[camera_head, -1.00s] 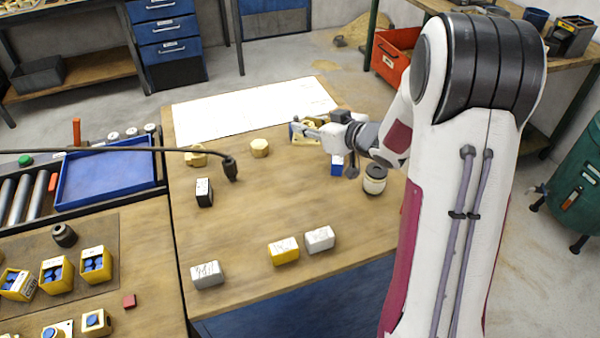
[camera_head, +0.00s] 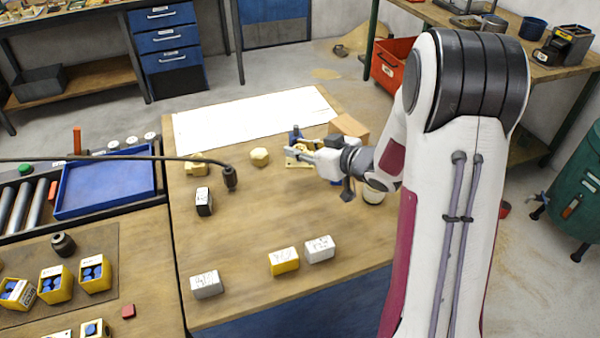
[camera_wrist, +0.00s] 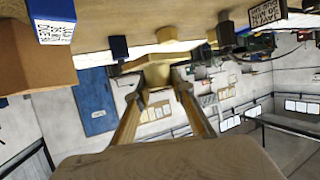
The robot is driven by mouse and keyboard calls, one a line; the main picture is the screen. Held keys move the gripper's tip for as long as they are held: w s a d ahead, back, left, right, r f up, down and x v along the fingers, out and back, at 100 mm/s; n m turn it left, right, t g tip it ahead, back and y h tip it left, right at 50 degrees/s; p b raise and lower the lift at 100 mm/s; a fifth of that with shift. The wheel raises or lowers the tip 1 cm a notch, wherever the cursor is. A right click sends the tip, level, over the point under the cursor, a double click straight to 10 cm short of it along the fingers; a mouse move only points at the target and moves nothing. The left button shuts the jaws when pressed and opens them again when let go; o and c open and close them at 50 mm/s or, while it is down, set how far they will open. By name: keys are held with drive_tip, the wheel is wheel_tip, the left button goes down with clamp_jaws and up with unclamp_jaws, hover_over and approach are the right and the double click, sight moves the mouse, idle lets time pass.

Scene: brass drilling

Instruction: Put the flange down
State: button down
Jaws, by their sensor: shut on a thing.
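My gripper (camera_head: 302,155) is low over the right part of the wooden table. It is shut on a brass-coloured flange (camera_wrist: 157,72), which shows between the fingertips in the wrist view. In the head view the flange is small and partly covered by the fingers. I cannot tell whether it touches the table (camera_head: 250,220). A brass hexagonal piece (camera_head: 260,157) stands apart to the left of my gripper. Another brass part (camera_head: 196,165) lies farther left.
A cardboard box (camera_head: 349,126) and a blue upright piece (camera_head: 295,134) stand just behind my gripper. A dark labelled block (camera_head: 204,201) is left. White and yellow blocks (camera_head: 284,261) line the front. A hanging black cable (camera_head: 229,178) crosses the left side. The table's middle is clear.

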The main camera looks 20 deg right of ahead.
sight(300, 182)
drive_tip(key=shift+f, duration=1.75)
drive_tip(key=shift+f, duration=2.1)
drive_tip(key=shift+f, duration=0.15)
drive_tip(key=c, duration=1.7)
unclamp_jaws()
drive_tip(key=shift+s+d+r, duration=0.1)
drive_tip(key=shift+s+r, duration=0.05)
drive_tip(key=shift+r, duration=0.05)
drive_tip(key=shift+v, duration=5.8)
